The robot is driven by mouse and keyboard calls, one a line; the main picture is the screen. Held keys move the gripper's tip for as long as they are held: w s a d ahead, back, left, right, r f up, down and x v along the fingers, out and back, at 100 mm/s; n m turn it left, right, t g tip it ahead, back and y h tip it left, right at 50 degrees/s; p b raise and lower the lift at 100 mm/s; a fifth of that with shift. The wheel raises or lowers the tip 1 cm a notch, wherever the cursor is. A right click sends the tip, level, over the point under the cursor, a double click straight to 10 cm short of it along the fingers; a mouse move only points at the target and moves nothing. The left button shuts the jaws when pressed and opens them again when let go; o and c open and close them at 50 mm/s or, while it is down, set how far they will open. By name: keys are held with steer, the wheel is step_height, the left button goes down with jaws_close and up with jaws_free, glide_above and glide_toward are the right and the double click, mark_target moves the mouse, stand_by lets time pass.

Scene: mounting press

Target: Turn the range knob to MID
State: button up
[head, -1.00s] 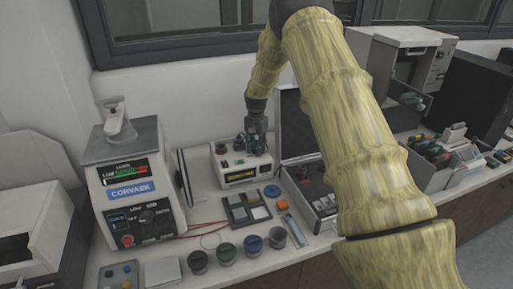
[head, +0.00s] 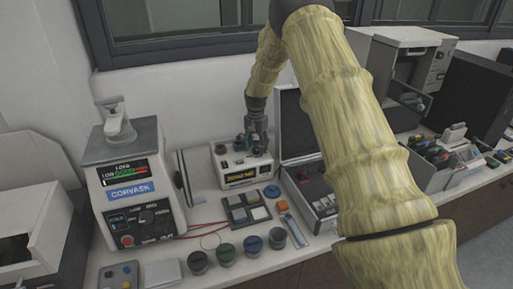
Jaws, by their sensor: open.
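A small white instrument box (head: 240,180) with knobs on top and a yellow-lettered display stands at the back centre. My gripper (head: 257,150) points down over the right part of this box's top, with its jaws open. The fingertips are small and dark, so whether they touch a knob there cannot be told. The setting of any knob is too small to read.
An open case (head: 312,200) stands right of the box. A tray of square samples (head: 246,211), a blue disc (head: 272,191) and several dark-topped cups (head: 225,254) lie in front. Red leads (head: 203,230) cross the bench beside the press.

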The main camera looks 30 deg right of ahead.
mark_target(256, 148)
step_height(256, 148, up, 11)
steer(key=shift+r, duration=0.15)
stand_by(0.7)
